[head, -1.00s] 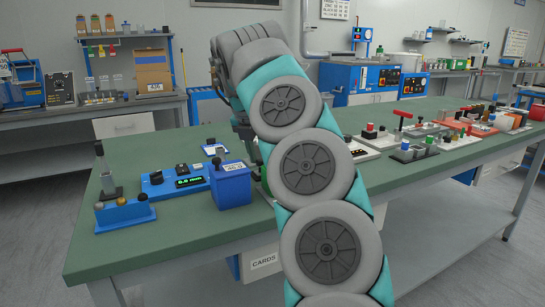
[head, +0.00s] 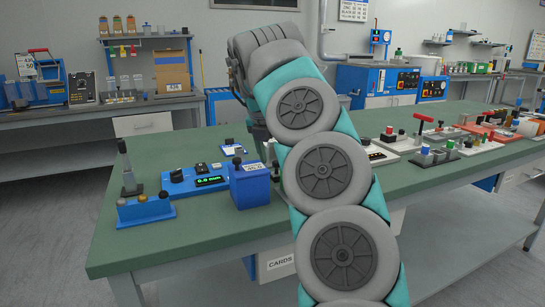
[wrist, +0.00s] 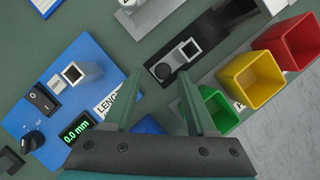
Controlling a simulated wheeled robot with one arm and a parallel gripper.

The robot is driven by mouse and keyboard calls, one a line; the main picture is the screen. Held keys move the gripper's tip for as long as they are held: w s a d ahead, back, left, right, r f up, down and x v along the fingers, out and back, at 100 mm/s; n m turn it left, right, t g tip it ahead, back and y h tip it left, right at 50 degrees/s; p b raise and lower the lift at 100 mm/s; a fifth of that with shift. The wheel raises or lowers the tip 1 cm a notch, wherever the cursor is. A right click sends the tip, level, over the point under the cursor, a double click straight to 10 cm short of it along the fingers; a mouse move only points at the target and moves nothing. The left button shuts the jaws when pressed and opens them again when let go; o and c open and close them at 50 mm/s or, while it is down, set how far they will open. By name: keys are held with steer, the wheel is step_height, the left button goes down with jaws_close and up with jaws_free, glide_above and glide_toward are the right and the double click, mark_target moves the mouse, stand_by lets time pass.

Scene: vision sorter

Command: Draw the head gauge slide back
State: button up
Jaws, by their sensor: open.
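My gripper (wrist: 160,76) is open, with two green fingers apart and nothing between their tips. My arm hides the gripper's fingers in the head view.
Red (wrist: 300,42), yellow (wrist: 252,78) and green (wrist: 218,108) bins stand close to the right finger. A blue box with a black knob (head: 250,187) and a blue rack (head: 146,210) stand on the green bench (head: 190,238). Bare bench lies in front.

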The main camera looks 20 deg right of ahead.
steer(key=p+v, duration=0.1)
steer(key=v, duration=0.6)
steer(key=shift+r+p, duration=0.3)
steer(key=shift+p, duration=0.05)
steer(key=shift+s+a, duration=0.1)
steer(key=shift+a, duration=0.05)
